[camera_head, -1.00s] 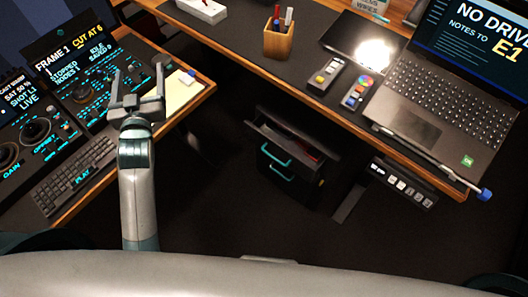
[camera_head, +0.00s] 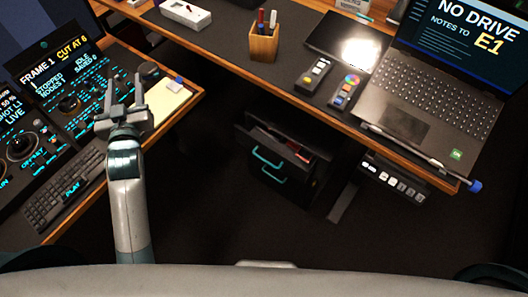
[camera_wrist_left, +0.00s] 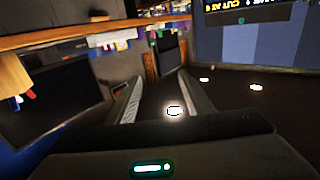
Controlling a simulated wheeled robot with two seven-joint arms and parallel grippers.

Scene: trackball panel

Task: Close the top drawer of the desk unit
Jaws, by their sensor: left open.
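The dark desk unit (camera_head: 305,183) stands under the desk in the head view. Its top drawer (camera_head: 268,135) is pulled out and open, and something red lies inside it. Two teal handles show on its front, the upper one (camera_head: 267,157) above a lower one (camera_head: 273,174). My left gripper (camera_head: 122,92) is open and empty, above the control console on the left, well apart from the drawer. Its open fingers also show in the left wrist view (camera_wrist_left: 158,98), where I cannot make out the drawer. My right gripper is not in view.
The wooden-edged desk (camera_head: 300,102) overhangs the unit and carries a pen cup (camera_head: 264,43), small controllers and a laptop (camera_head: 420,105). A button strip (camera_head: 395,178) hangs at the desk's front edge. The console (camera_head: 75,125) fills the left. Floor before the unit is clear.

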